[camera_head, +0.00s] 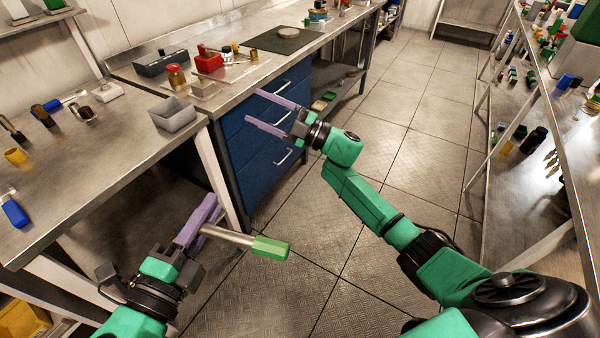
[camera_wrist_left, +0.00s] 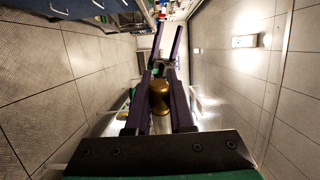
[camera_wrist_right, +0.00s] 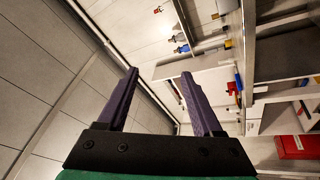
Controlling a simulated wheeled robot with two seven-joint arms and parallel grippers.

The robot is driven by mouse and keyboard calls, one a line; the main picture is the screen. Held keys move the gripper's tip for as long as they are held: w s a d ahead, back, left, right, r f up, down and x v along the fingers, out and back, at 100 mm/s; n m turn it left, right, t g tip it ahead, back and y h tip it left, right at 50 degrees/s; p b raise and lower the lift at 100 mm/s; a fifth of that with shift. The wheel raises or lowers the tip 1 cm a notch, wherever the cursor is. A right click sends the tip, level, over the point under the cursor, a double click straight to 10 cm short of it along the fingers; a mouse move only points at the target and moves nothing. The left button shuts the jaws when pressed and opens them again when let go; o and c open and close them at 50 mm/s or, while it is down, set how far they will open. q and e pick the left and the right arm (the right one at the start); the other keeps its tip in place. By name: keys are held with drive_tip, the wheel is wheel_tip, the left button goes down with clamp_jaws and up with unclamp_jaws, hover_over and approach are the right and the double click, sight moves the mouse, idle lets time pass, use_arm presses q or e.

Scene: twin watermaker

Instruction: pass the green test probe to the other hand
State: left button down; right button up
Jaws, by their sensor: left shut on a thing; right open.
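The green test probe (camera_head: 271,247) has a silver shaft and a green block at its end. My left gripper (camera_head: 211,208) is shut on its shaft, and the green end sticks out to the right, in the air above the floor. In the left wrist view a brass-coloured rounded part of the probe (camera_wrist_left: 160,97) shows between the fingers (camera_wrist_left: 167,50). My right gripper (camera_head: 261,107) is open and empty, above and to the right of the probe in the head view, in front of the blue drawers. In the right wrist view its fingers (camera_wrist_right: 158,85) stand apart with nothing between.
A steel bench (camera_head: 75,203) with a grey bin (camera_head: 174,115) and small tools is at left. A blue drawer cabinet (camera_head: 258,150) stands under the back counter. Shelving (camera_head: 520,195) with bottles runs along the right. The tiled floor (camera_head: 410,130) between is clear.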

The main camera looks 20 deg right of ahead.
drive_tip(key=s+a+r+n+g+y, duration=0.1)
drive_tip(key=s+a+r+n+g, duration=0.3)
drive_tip(key=s+r+n+g, duration=0.45)
drive_tip(key=s+a+r+n+g, duration=0.5)
drive_tip(key=s+r+n+g, duration=0.2)
drive_tip(key=s+n, duration=0.25)
drive_tip(key=n+t+h, duration=0.2)
drive_tip(key=n+h, duration=0.4)
drive_tip(key=h, duration=0.6)
approach(262, 240)
drive_tip(key=x, duration=0.8)
drive_tip(key=shift+a+f, duration=0.15)
drive_tip(key=shift+f, duration=0.1)
drive_tip(key=shift+w+a+f, duration=0.1)
drive_tip(key=shift+a+f, duration=0.1)
drive_tip(key=shift+f, duration=0.2)
clamp_jaws()
use_arm(q)
drive_tip(key=c, duration=0.7)
unclamp_jaws()
